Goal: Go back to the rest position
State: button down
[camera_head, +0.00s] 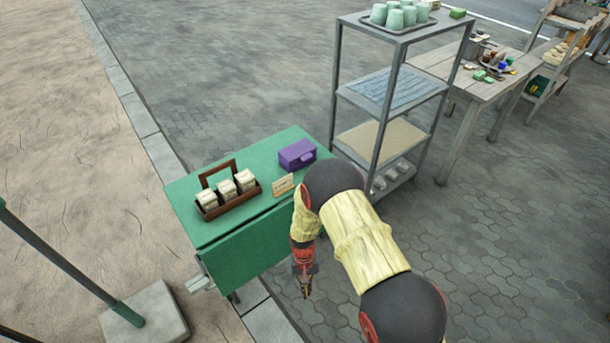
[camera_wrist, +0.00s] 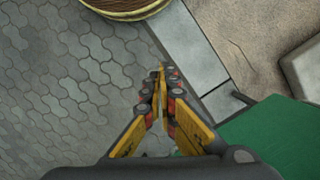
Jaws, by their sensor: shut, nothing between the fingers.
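My gripper (camera_head: 306,284) hangs pointing down beside the front right edge of the green table (camera_head: 250,157) in the head view. It is clear of the tabletop. In the wrist view my gripper (camera_wrist: 162,74) has its yellow and red fingers together at the tips, with nothing between them. Paving and a kerb lie below it. A corner of the green table (camera_wrist: 270,140) shows at lower right there.
The table holds a brown caddy (camera_head: 238,204) with three pale blocks, a purple box (camera_head: 297,154) and a small sign (camera_head: 283,185). A metal shelf (camera_head: 340,60) stands behind. A pole base (camera_head: 150,318) is at left.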

jog(key=d+r, duration=0.3)
jog(key=r, duration=1.2)
jog(key=s+d+r+t, duration=0.3)
jog(key=s+d+r, duration=0.2)
jog(key=r, duration=0.8)
jog(key=s+d+r+t, duration=0.2)
jog(key=s+d+r, duration=0.3)
jog(key=r, duration=0.9)
jog(key=s+d+r+t, duration=0.3)
jog(key=s+d+r, duration=0.2)
jog(key=r, duration=0.9)
jog(key=shift+s+d+m+t+y, duration=0.2)
jog(key=shift+s+m+t+y, duration=0.15)
jog(key=shift+s, duration=0.55)
